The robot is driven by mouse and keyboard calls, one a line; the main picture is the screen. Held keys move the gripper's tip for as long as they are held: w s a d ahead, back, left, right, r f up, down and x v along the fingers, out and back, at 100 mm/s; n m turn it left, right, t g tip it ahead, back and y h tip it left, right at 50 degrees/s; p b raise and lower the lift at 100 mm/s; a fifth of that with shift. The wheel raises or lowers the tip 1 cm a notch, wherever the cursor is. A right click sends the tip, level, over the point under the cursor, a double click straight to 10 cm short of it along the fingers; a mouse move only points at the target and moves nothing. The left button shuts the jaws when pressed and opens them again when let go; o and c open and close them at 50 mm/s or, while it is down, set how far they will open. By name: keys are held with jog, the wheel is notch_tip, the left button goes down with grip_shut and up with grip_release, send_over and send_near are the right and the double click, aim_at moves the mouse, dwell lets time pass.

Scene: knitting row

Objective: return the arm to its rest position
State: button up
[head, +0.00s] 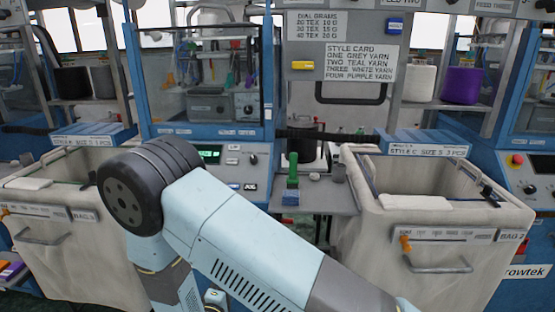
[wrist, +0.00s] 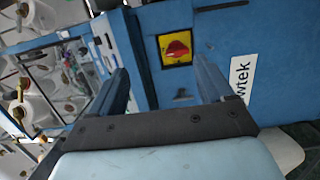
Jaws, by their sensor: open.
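My arm crosses the lower middle of the head view, bent at a dark joint on the left and reaching down to the lower right. My gripper is outside the head view. In the wrist view my gripper (wrist: 165,88) shows its two dark fingers well apart, with nothing between them. Beyond the fingers is a blue machine panel (wrist: 215,30) with a red rotary switch on a yellow plate (wrist: 177,47). I cannot tell how far the fingers are from the panel.
Two pale fabric bins stand in front of the machines, a left bin (head: 85,262) and a right bin (head: 440,275) with a handle. Between them a small grey shelf (head: 325,199) holds a green-handled item (head: 292,170). A purple yarn cone (head: 460,86) stands at the upper right.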

jog(key=w+d+r+m+g+h, duration=0.2)
jog(key=d+r+m+g+h, duration=0.75)
jog(key=d+r, duration=1.45)
jog(key=s+d+r+m+g+y, duration=0.1)
jog(key=s+d+r+m+y, duration=0.1)
jog(key=s+d+r+y, duration=0.4)
jog(key=s+d+r+m+g+y, duration=0.1)
jog(key=s+d+r+m+y, duration=0.2)
jog(key=s+d+r+y, duration=0.4)
jog(key=shift+s+d+r+m+y, duration=0.3)
jog(key=shift+s+r, duration=0.8)
jog(key=shift+s, duration=1.2)
jog(key=shift+a, duration=0.1)
